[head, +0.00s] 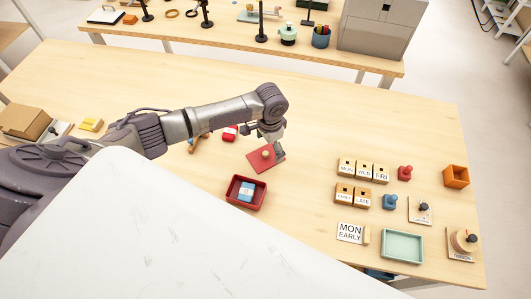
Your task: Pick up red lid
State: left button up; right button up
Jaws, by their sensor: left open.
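The red lid (258,164) is a flat red square with a small round wooden knob (265,154), lying on the wooden table near the middle of the head view. My left gripper (277,150) points down at the lid's right edge, just right of the knob. It is open, with nothing visibly held; whether its fingers touch the lid is hard to tell. A red open box (235,203) stands just below the lid in the picture, with a blue and white item (246,192) inside. My right gripper is out of view.
A small red and white item (230,133) lies left of the lid. Wooden blocks with word labels (345,168), red and blue stampers, a green tray (402,246) and an orange box (456,177) stand at the right. A cardboard box (24,121) is far left. The table behind the lid is clear.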

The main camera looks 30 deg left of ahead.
pick_arm(q)
jog(key=shift+w+f, duration=0.1)
jog(key=shift+f, duration=1.35)
grip_shut()
